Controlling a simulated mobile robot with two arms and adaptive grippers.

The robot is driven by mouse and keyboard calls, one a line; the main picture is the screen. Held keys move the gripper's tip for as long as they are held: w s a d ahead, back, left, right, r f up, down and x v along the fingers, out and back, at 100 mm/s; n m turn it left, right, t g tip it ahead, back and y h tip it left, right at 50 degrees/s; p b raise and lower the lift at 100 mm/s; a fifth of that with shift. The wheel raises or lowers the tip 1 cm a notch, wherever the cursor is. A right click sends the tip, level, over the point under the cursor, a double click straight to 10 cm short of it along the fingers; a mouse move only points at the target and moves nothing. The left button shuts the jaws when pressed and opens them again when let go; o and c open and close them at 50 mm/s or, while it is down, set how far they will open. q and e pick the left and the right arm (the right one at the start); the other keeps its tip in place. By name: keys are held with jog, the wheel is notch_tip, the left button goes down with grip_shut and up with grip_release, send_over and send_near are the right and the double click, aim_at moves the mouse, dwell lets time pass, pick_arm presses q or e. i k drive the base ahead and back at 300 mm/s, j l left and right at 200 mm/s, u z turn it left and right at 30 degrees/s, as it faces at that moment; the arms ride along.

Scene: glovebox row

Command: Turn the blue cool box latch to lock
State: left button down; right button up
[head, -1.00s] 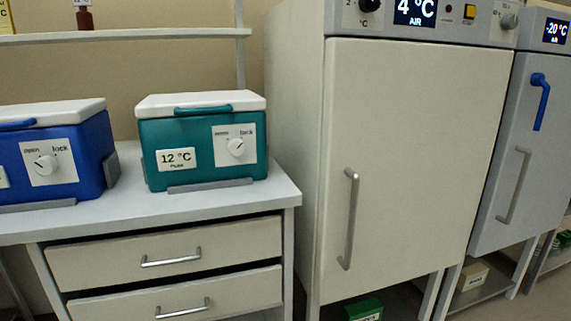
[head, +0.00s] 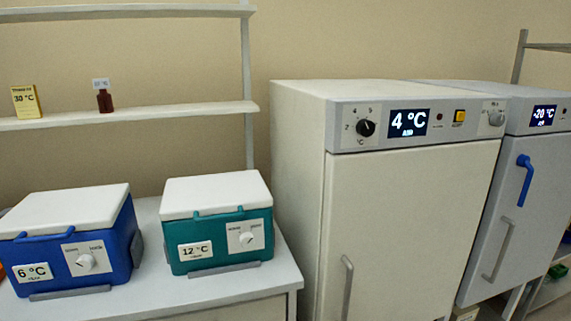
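The blue cool box (head: 130,243) stands on the bench at the left, with its white lid (head: 65,208) down and its blue handle lying at the front edge. Its front carries a "6 °C" label (head: 34,273) and a white panel with a round latch knob (head: 86,261). The panel has a word at its left and another at its right, too small now to read surely. The knob's pointer direction is hard to tell at this size. Neither of my grippers is in view.
A teal cool box (head: 218,260) marked 12 °C stands to the right on the same bench (head: 262,284). A tall 4 °C cabinet (head: 410,210) and a -20 °C cabinet (head: 520,240) stand further right. A shelf (head: 150,115) holds a yellow box (head: 26,102) and a brown bottle (head: 105,101).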

aim_at(84, 263)
jog(key=u, duration=1.35)
